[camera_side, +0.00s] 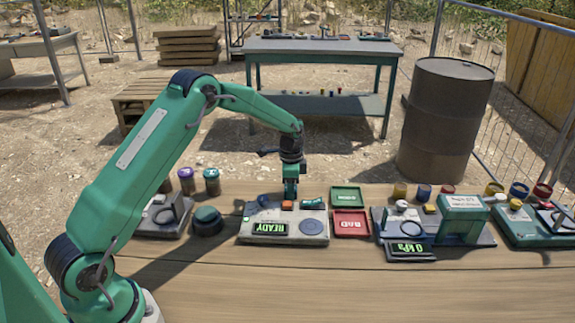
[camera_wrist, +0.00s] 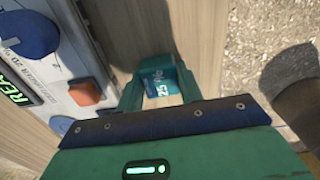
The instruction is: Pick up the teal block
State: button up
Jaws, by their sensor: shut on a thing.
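The teal block (camera_wrist: 158,76), with white markings on its face, sits between the two green fingers of my gripper (camera_wrist: 159,88) in the wrist view. My gripper is shut on it. Wooden tabletop shows around the block, and I cannot tell whether it touches the wood. In the side view my gripper (camera_side: 290,191) points down at the back edge of the pale READY device. The block cannot be made out clearly there.
The pale READY device (camera_side: 280,238) stands close by; its orange button also shows in the wrist view (camera_wrist: 85,92). A dark knob (camera_side: 207,220) stands left. The table front is clear.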

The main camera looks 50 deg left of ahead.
jog(key=shift+r, duration=0.15)
jog(key=shift+r, duration=0.5)
jog(key=r, duration=0.3)
jog(key=shift+d+r, duration=0.15)
jog(key=shift+d, duration=0.15)
jog(key=s+d+r, duration=0.4)
jog(key=d+r, duration=0.2)
jog(key=d, duration=0.4)
jog(key=shift+d+r, duration=0.15)
jog(key=shift+r, duration=0.05)
jog(key=s+d, duration=0.2)
jog(key=d, duration=0.1)
jog(key=s+d, duration=0.1)
jog(key=shift+d, duration=0.35)
jog(key=shift+f, duration=0.2)
